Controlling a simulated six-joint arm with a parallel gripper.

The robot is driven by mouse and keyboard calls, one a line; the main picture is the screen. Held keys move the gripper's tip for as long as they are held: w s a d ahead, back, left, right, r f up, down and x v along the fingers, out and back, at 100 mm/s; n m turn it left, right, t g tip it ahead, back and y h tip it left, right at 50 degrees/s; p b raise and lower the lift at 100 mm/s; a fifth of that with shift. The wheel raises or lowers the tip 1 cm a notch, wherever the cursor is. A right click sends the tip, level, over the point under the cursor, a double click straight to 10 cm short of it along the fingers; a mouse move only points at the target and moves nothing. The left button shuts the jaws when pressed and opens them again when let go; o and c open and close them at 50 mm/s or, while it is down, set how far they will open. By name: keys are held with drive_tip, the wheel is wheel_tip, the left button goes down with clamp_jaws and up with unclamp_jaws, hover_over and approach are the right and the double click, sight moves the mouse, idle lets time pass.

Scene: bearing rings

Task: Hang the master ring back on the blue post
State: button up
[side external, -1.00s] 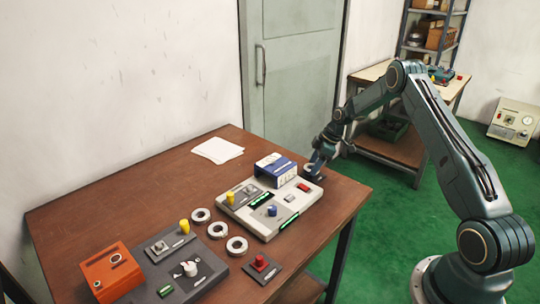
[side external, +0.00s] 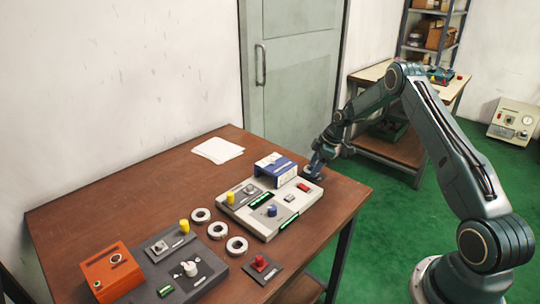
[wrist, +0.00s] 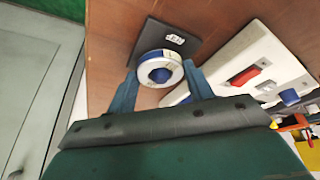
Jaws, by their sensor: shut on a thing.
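My gripper (wrist: 160,80) has a finger on each side of the master ring (wrist: 176,73) and is shut on it. The ring is white with a blue band. The blue post (wrist: 160,75) shows through the ring's hole, over a dark plate (wrist: 152,36) marked REF. How far down the post the ring sits cannot be told from this angle. In the side view my gripper (side external: 313,172) is low at the far right end of the table, and it hides the ring and post.
A blue and white box (side external: 275,167) stands close left of my gripper. A pale panel (side external: 262,228) with a blue knob (side external: 272,210) lies in front. Three plain rings, one of them here (side external: 237,246), lie further left. Papers (side external: 217,150) lie at the back.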

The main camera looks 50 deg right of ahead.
idle(0.4)
drive_tip(key=o, duration=1.3)
drive_tip(key=shift+r, duration=3.75)
drive_tip(key=shift+a+r, duration=0.1)
